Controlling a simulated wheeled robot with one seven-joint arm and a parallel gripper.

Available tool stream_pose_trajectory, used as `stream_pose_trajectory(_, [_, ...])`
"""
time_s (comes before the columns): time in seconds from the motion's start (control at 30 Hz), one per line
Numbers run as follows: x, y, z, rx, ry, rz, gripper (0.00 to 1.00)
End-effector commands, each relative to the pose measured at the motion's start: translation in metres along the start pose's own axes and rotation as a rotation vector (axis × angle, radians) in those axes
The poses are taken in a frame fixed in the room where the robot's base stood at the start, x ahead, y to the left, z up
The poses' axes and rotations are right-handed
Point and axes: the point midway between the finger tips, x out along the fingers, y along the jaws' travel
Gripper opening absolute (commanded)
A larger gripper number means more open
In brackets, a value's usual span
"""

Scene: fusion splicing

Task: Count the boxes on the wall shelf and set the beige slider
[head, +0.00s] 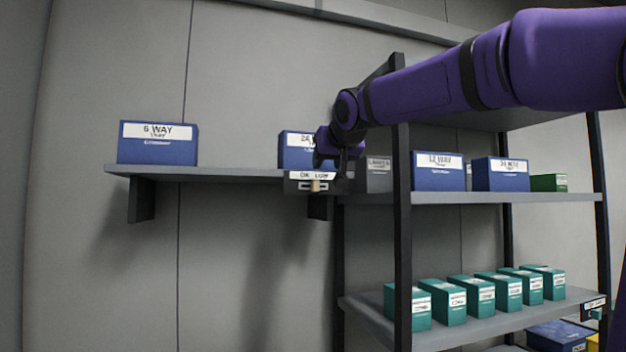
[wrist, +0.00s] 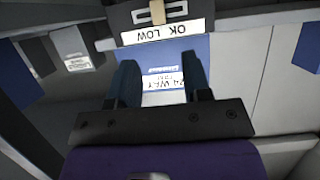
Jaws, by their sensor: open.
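The wall shelf (head: 220,173) carries a blue box marked 6 WAY (head: 158,153) at its left and a blue box marked 24 WAY (head: 293,155) at its right. My arm partly hides the second box. A dark slider panel labelled OK LOW (head: 296,187) hangs on the shelf front below it. The beige slider (head: 316,186) sits near the middle of its slot; it also shows at the top of the wrist view (wrist: 157,12).
A dark-framed rack (head: 402,240) stands right of the wall shelf. It holds blue boxes (head: 438,178), a grey box (head: 379,178) and several teal boxes (head: 452,303). Another small panel (head: 593,308) is on its lower shelf. The wall left of and below the wall shelf is clear.

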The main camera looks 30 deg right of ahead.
Motion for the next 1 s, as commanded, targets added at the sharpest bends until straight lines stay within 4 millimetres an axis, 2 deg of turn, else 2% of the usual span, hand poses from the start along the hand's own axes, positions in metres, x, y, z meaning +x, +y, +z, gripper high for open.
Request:
stream_pose_trajectory(0.3, [0.057, -0.001, 0.001, -0.001, -0.004, -0.001, 0.45])
stream_pose_trajectory(0.5, [0.08, -0.001, 0.002, 0.0, -0.004, -0.001, 0.45])
stream_pose_trajectory(0.93, [0.088, -0.001, 0.001, -0.001, -0.002, 0.0, 0.45])
stream_pose_trajectory(1.0, [0.088, -0.001, 0.001, -0.001, -0.002, 0.0, 0.29])
